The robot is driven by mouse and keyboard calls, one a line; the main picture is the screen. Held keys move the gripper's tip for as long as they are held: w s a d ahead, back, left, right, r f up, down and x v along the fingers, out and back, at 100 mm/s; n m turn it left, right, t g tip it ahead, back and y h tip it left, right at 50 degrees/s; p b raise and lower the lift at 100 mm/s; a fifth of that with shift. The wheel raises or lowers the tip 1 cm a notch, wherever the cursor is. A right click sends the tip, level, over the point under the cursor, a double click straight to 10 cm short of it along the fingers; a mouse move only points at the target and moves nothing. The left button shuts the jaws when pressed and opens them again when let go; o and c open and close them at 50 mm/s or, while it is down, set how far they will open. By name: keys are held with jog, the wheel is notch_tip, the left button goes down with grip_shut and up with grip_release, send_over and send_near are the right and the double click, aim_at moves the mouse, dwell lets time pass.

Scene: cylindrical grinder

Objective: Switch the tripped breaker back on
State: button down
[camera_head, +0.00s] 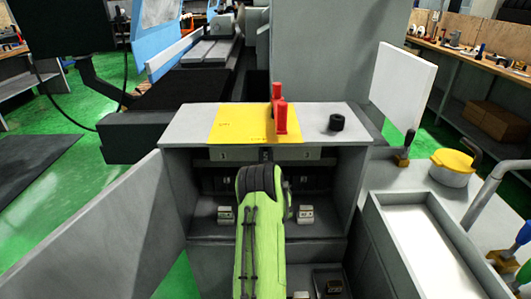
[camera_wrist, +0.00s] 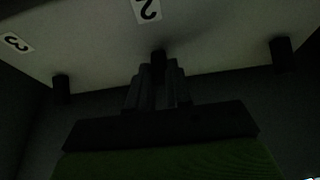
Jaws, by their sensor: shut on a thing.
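The open-fronted grey cabinet (camera_head: 345,190) stands ahead of me, with a numbered strip under its top. In the dark wrist view, my gripper (camera_wrist: 158,70) is shut on the middle dark breaker lever (camera_wrist: 158,57), below the upside-down label 2 (camera_wrist: 148,9). A left lever (camera_wrist: 61,88) hangs near label 3 (camera_wrist: 15,43), and a right lever (camera_wrist: 281,53) hangs apart. Whether any lever stands on or tripped is too dark to tell.
A yellow sheet (camera_head: 228,124), a red upright piece (camera_head: 280,115) and a black cylinder (camera_head: 336,122) are on the cabinet top. Side walls close in the cabinet interior.

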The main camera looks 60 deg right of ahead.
jog(key=shift+r+g+y+p, duration=0.4)
jog(key=shift+r+y+p, duration=0.35)
jog(key=shift+p, duration=2)
jog(key=g+y+p, duration=0.1)
jog(key=p, duration=0.4)
jog(key=r+y+p, duration=0.1)
jog(key=y+p, duration=0.1)
jog(key=p, duration=0.4)
jog(key=shift+r+g+y+p, duration=0.25)
jog(key=shift+g+p, duration=0.05)
jog(key=shift+g, duration=0.1)
jog(key=shift+f, duration=0.1)
jog(key=c, duration=1)
grip_release()
jog(key=shift+c, duration=0.2)
